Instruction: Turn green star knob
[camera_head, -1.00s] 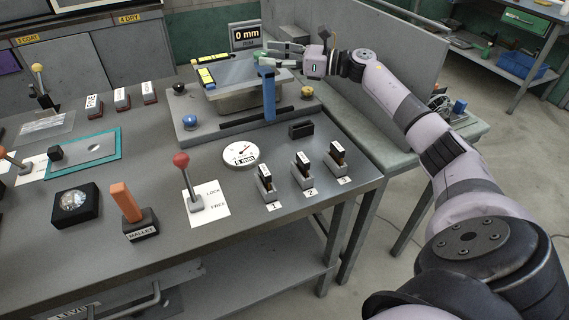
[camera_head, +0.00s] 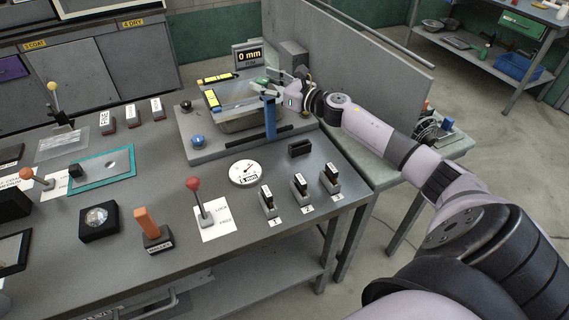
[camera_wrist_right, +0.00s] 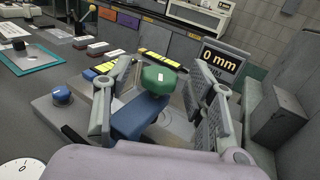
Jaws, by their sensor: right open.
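The green star knob (camera_wrist_right: 160,80) sits on top of a blue arm (camera_wrist_right: 138,115) of the clamp fixture. In the head view the knob (camera_head: 261,81) is small and partly covered by my gripper. My right gripper (camera_wrist_right: 157,88) is open, with one finger on each side of the knob. I cannot tell whether either finger touches it. In the head view the right gripper (camera_head: 270,87) reaches over the fixture from the right. My left gripper is not in view.
A "0 mm" display (camera_head: 249,56) stands behind the fixture. A blue knob (camera_head: 198,142) and a round dial (camera_head: 245,172) are in front. A grey upright panel (camera_head: 350,75) rises at the right. A red-knobbed lever (camera_head: 196,190) and an orange mallet (camera_head: 148,225) stand nearer.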

